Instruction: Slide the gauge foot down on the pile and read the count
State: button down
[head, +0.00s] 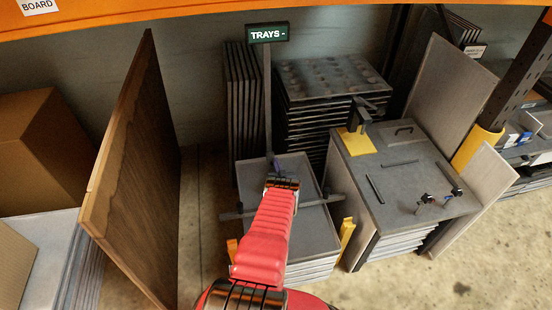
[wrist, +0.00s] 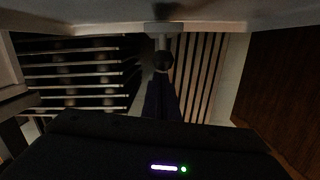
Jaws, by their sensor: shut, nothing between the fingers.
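The pile of grey trays (head: 325,240) stands in front of me, with an empty-looking shallow tray on top. My gripper (head: 277,163) is over the back of the pile, near the post's lower part. In the wrist view its shut, empty fingers (wrist: 162,88) point at a dark round knob (wrist: 163,60); contact is unclear.
A brown board (head: 130,165) stands at left, beside a cardboard box (head: 45,140). A taller stack of trays (head: 330,80) is behind. A grey-topped stand (head: 400,175) with handles and a yellow pad (head: 357,142) is close at right. An orange beam (head: 200,15) crosses above.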

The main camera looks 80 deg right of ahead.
jog(key=shift+a+f, duration=0.25)
jog(key=shift+f, duration=0.15)
jog(key=s+a+r, duration=0.4)
jog(key=a+r, duration=0.2)
jog(key=a, duration=0.2)
jog(key=shift+s+a, duration=0.35)
jog(key=shift+a, duration=0.05)
dwell(0.4)
jog(key=shift+d, duration=0.1)
dwell(1.1)
jog(key=x, duration=0.9)
jog(key=shift+w+d, duration=0.2)
jog(key=shift+d, duration=0.1)
jog(key=shift+s+a+f, duration=0.1)
dwell(0.4)
